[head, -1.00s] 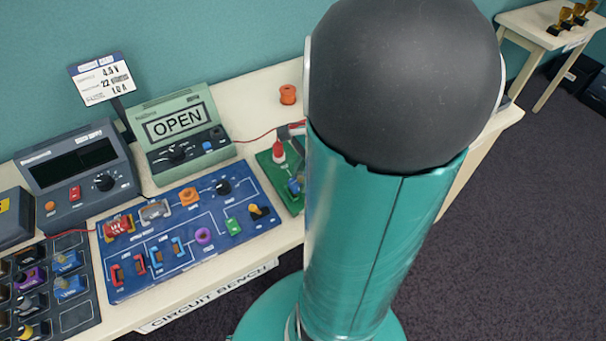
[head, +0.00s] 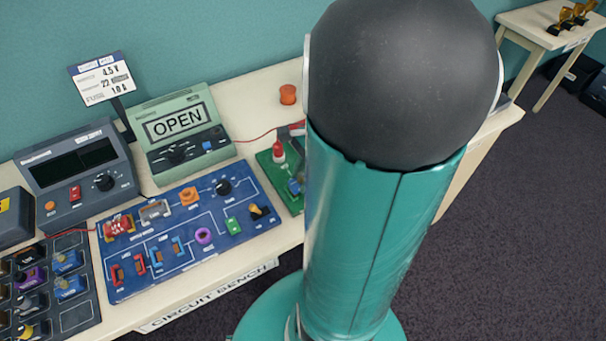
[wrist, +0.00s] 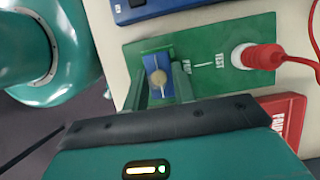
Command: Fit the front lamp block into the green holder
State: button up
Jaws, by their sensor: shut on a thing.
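In the wrist view my gripper (wrist: 162,88) is shut on a blue block with a round pale top (wrist: 158,77), which looks like a lamp block. The block is over or on a green test board (wrist: 205,42); I cannot tell whether it touches. In the head view my arm hides the gripper, and a bit of blue (head: 295,186) shows on the green board beside it.
A dark tray (head: 80,318) of coloured blocks is at left, with more blue blocks. A meter reading OPEN (head: 178,123) and a bench supply (head: 78,165) stand behind. A red probe (wrist: 262,57) with a cable stands on the green board. An orange spool (head: 288,94) is behind.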

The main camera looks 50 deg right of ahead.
jog(key=shift+f, duration=0.55)
dwell(0.4)
jog(key=o, duration=1.5)
jog(key=shift+o, duration=0.2)
jog(key=shift+r, duration=4)
